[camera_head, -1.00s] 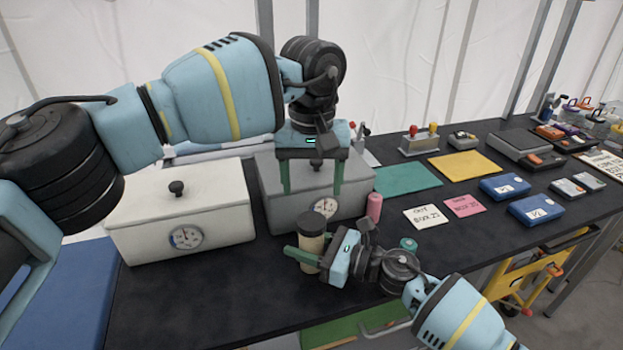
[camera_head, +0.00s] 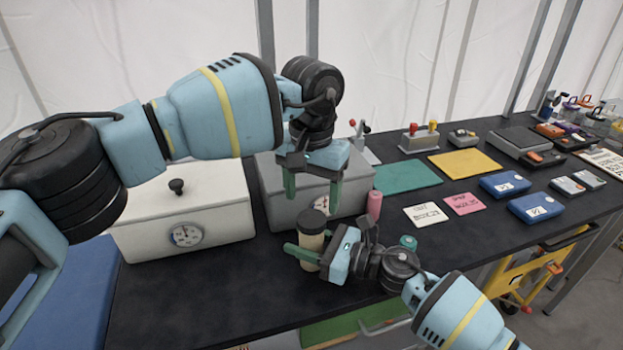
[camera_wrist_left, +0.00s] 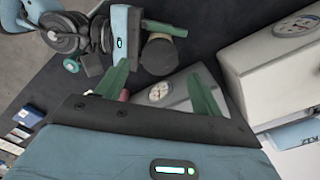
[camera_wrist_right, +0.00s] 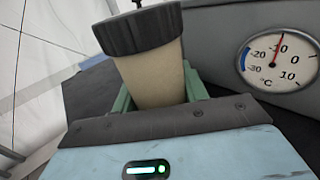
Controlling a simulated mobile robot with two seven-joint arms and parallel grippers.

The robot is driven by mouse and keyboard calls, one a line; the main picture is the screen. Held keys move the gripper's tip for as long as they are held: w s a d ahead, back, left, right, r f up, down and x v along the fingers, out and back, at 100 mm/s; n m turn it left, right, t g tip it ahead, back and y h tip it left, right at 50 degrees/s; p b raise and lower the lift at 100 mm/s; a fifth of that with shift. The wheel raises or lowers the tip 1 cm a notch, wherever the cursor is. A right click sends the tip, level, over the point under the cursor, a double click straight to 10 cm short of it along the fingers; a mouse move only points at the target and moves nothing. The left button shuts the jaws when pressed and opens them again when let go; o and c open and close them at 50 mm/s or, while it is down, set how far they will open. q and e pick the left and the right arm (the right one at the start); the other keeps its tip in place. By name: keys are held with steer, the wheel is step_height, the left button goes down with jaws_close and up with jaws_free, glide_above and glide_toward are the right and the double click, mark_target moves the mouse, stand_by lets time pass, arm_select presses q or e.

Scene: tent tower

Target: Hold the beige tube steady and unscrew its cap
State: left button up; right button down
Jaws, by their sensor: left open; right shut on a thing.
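The beige tube (camera_head: 309,243) stands upright near the front of the black table, with its dark ridged cap (camera_head: 312,221) on top. My right gripper (camera_head: 309,255) is shut on the tube's body, below the cap. In the right wrist view the tube (camera_wrist_right: 155,75) sits between the green fingers and the cap (camera_wrist_right: 138,30) shows above them. My left gripper (camera_head: 312,194) is open and empty, above and behind the tube, in front of the grey box. In the left wrist view the cap (camera_wrist_left: 166,48) lies beyond its spread fingers, apart from them.
A grey box with a dial (camera_head: 275,190) stands close behind the tube, and a white box with a dial (camera_head: 200,210) stands to the left. A pink cylinder (camera_head: 374,205) and a teal round piece (camera_head: 408,242) are to the right. The table's front left is clear.

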mark_target(311, 218)
arm_select(q)
steer(key=shift+f, duration=2.45)
steer(key=shift+c, duration=0.2)
